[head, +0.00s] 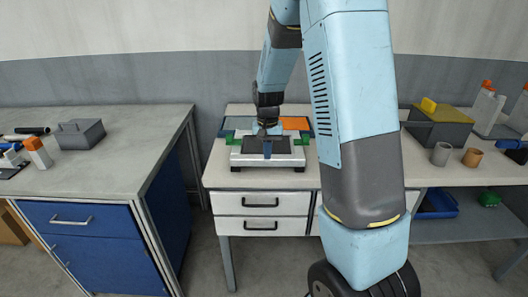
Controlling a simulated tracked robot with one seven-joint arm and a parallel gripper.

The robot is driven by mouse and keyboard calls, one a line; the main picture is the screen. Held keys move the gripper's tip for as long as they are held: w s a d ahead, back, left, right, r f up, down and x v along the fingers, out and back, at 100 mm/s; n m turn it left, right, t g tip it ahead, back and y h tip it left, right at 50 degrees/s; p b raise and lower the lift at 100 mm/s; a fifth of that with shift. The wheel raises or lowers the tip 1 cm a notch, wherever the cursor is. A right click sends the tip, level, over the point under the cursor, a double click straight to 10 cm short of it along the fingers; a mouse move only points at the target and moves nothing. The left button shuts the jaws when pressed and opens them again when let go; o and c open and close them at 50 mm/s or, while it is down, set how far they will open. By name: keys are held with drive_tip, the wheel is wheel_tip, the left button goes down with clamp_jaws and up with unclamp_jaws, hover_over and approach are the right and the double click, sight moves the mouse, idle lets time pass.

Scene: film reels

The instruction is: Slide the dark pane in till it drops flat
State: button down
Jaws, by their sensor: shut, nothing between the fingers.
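A light grey frame (240,160) stands on the white-drawered bench in the middle. A dark pane (282,147) shows in its middle; at this size I cannot tell whether it lies flat or is tilted. My gripper (267,148) points down over the middle of the frame, shut and empty. It hides part of the dark pane. I cannot tell whether the fingertips touch the pane.
Green parts (234,139) flank the frame. An orange panel (295,123) and a grey-blue panel (238,123) lie behind it. A grey bench (110,165) stands left across a gap. Two cups (441,154) and a yellow-lidded grey box (437,128) stand right.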

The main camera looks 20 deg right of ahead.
drive_tip(key=shift+r, duration=1)
drive_tip(key=shift+w, duration=0.15)
drive_tip(key=shift+w+d, duration=0.3)
drive_tip(key=shift+w, duration=0.45)
drive_tip(key=shift+w+d, duration=0.25)
drive_tip(key=shift+w, duration=0.5)
wheel_tip(320, 180, up, 8)
idle(0.5)
